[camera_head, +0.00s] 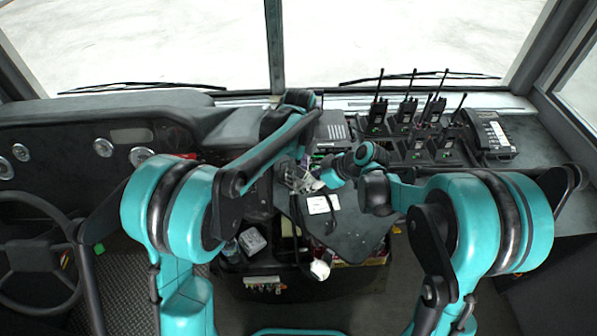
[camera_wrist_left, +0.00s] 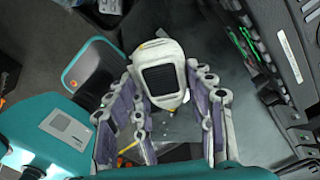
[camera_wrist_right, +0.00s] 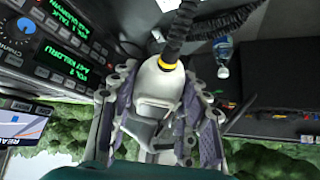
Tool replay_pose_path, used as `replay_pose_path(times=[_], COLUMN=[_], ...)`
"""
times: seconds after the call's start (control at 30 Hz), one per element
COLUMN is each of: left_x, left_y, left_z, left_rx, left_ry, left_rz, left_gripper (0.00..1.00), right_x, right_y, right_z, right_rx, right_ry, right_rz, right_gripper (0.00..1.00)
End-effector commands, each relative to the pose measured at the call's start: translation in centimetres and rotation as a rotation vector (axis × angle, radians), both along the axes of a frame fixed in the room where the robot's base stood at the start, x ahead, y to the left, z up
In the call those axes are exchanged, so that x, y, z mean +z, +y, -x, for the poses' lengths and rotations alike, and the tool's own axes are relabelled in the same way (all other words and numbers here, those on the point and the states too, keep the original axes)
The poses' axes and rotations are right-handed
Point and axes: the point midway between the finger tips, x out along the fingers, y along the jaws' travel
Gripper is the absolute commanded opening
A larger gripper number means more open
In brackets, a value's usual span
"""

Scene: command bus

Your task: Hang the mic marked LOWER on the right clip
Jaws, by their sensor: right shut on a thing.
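A pale mic with a dark grille (camera_wrist_left: 160,77) shows in the left wrist view. The right wrist view shows a pale mic body (camera_wrist_right: 158,85) with a yellow ring and a black coiled cord (camera_wrist_right: 180,28). My right gripper (camera_wrist_right: 165,82) is shut on this mic, with fingers on both sides. My left gripper (camera_wrist_left: 172,95) is open, its fingers spread near the mic. In the head view, both grippers meet at the middle of the dash and largely hide the mic. Another white mic (camera_head: 320,270) hangs lower down. I cannot read the mic markings or make out the right clip.
A dark panel with a white label (camera_head: 320,205) lies below the grippers. Radio units with green displays (camera_wrist_right: 68,75) show close by in the right wrist view.

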Motion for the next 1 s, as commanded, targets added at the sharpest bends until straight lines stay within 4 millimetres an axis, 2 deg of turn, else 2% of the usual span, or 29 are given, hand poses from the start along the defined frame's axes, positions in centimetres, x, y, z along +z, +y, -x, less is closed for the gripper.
replay_pose_path(times=[0.03,0.1,0.13,0.53,1.0], left_x=[0.0,0.0,0.0,0.0,0.0], left_y=[0.0,0.0,0.0,0.0,0.0], left_z=[0.0,0.0,0.0,0.0,0.0], left_rx=[0.000,0.000,0.000,0.000,0.000], left_ry=[0.001,0.001,0.001,0.001,0.001], left_rz=[0.000,0.000,0.000,0.000,0.000], left_gripper=[0.36,0.36,0.36,0.36,0.36], right_x=[0.0,0.0,0.0,0.6,7.5], right_y=[0.0,0.0,0.0,-0.5,-5.9], right_z=[-0.1,-0.1,-0.1,0.2,2.8], right_rx=[-0.001,-0.001,-0.001,-0.003,-0.004], right_ry=[-0.001,-0.001,-0.001,-0.001,0.000], right_rz=[-0.001,-0.001,-0.001,-0.001,-0.001], right_gripper=[0.49,0.68,0.71,0.71,0.71])
